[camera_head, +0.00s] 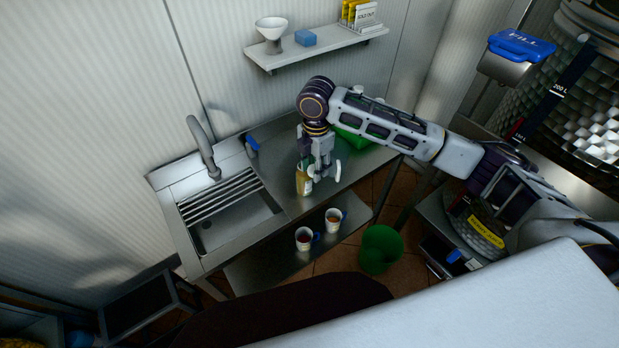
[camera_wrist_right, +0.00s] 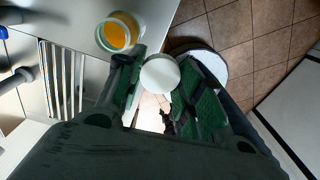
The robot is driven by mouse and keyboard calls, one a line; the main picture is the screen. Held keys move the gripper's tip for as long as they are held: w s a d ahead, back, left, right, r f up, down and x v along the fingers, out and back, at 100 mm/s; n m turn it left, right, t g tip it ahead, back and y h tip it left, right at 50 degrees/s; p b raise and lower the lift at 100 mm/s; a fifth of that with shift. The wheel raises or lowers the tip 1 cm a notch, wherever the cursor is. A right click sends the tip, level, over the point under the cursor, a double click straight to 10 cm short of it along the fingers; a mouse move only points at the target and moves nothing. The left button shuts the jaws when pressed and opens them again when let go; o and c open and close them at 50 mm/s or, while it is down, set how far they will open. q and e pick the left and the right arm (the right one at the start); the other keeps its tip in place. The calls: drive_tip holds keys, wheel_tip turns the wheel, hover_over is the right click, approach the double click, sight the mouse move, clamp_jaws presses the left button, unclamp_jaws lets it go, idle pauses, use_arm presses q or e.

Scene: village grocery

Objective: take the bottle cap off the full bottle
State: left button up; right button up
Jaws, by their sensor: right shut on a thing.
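My right gripper (camera_head: 320,172) is over the front edge of the steel counter, just right of the bottle (camera_head: 304,181). In the right wrist view the gripper (camera_wrist_right: 165,98) is shut on a round white bottle cap (camera_wrist_right: 160,73), held between its green-padded fingers. The bottle also shows there (camera_wrist_right: 117,34), seen from above with an open mouth and full of yellow liquid. It stands on the counter, and the cap is apart from it. In the head view a pale curved piece shows beside the fingers; I cannot tell whether it is the cap. My left gripper is out of view.
A sink (camera_head: 225,215) with a tap (camera_head: 203,150) is left of the bottle. Two white cups (camera_head: 304,238) (camera_head: 333,220) stand on the lower shelf. A green bin (camera_head: 380,250) stands on the floor. A green object (camera_head: 352,143) lies behind my arm.

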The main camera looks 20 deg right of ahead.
drive_tip(key=n, duration=0.4)
drive_tip(key=shift+d+n, duration=0.15)
drive_tip(key=shift+n, duration=0.25)
drive_tip(key=n, duration=0.3)
drive_tip(key=shift+s+d+n, duration=0.1)
drive_tip(key=shift+n, duration=0.3)
drive_tip(key=n, duration=0.4)
drive_tip(key=shift+d+n, duration=0.1)
drive_tip(key=shift+n, duration=1.7)
drive_tip(key=shift+n, duration=0.4)
